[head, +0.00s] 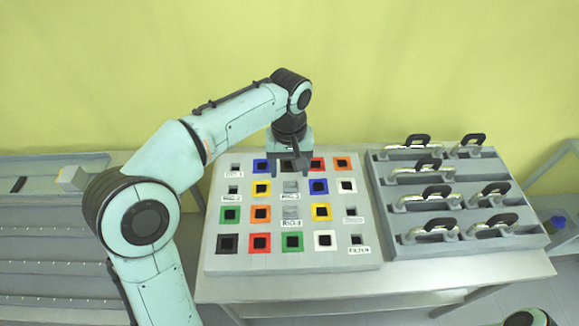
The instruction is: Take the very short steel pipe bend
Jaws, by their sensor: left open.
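My left gripper (290,160) points down over the back middle of a grey board (215,262) with coloured square sockets. It is open, and its fingers hide part of the back row. I see nothing clearly held in it. I cannot pick out the very short steel pipe bend for certain. Small grey pieces sit in the middle column of the board, one in the second row (291,187) and one in the third row (291,212), but their shape is too small to tell. My right gripper is not in view.
A grey rack (385,247) with several black-handled metal tools (437,195) stands right of the board on the same table (420,277). A grey shelf unit (50,230) is at the left. A yellow-green wall (430,70) closes the back.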

